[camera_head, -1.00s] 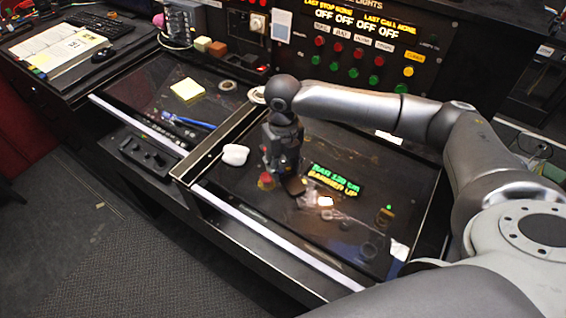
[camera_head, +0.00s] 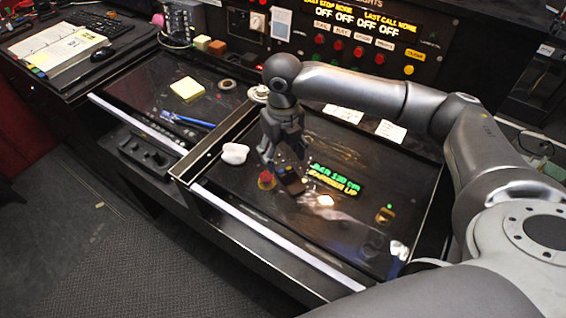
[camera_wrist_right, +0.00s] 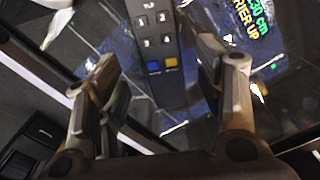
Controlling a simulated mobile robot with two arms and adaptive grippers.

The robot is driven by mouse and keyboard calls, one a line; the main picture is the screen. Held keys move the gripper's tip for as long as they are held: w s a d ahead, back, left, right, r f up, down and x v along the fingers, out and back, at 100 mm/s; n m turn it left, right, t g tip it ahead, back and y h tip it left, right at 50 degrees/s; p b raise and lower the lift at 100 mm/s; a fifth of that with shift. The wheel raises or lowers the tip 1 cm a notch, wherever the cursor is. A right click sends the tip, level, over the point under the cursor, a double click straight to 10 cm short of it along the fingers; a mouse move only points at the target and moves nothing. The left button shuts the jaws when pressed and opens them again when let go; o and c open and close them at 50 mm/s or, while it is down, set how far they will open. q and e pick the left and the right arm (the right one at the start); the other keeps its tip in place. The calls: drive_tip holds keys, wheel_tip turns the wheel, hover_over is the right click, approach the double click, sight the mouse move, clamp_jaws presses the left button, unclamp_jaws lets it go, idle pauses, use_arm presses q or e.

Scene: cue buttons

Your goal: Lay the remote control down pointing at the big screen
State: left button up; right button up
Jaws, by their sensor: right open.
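The remote control (camera_wrist_right: 157,45) is dark grey with number keys and a blue and a yellow key. In the right wrist view it lies between the fingers of my right gripper (camera_wrist_right: 162,85), with a gap on either side. In the head view the remote (camera_head: 291,180) shows partly under my open right gripper (camera_head: 284,156), its far part hidden. A lit display (camera_head: 334,179) with green and yellow text lies right of it. Another lit text screen (camera_head: 360,18) is at the top. I cannot tell which is the big screen. My left gripper is not in view.
A red knob (camera_head: 266,180) stands close left of the remote. A white lump (camera_head: 235,153) lies farther left. A yellow note pad (camera_head: 187,89) and blue pen (camera_head: 192,119) lie on the left desk. A raised rim (camera_head: 215,142) divides the desks.

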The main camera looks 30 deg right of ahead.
sight(282, 168)
wheel_tip(282, 168, up, 8)
drive_tip(key=shift+b, duration=0.4)
idle(1.1)
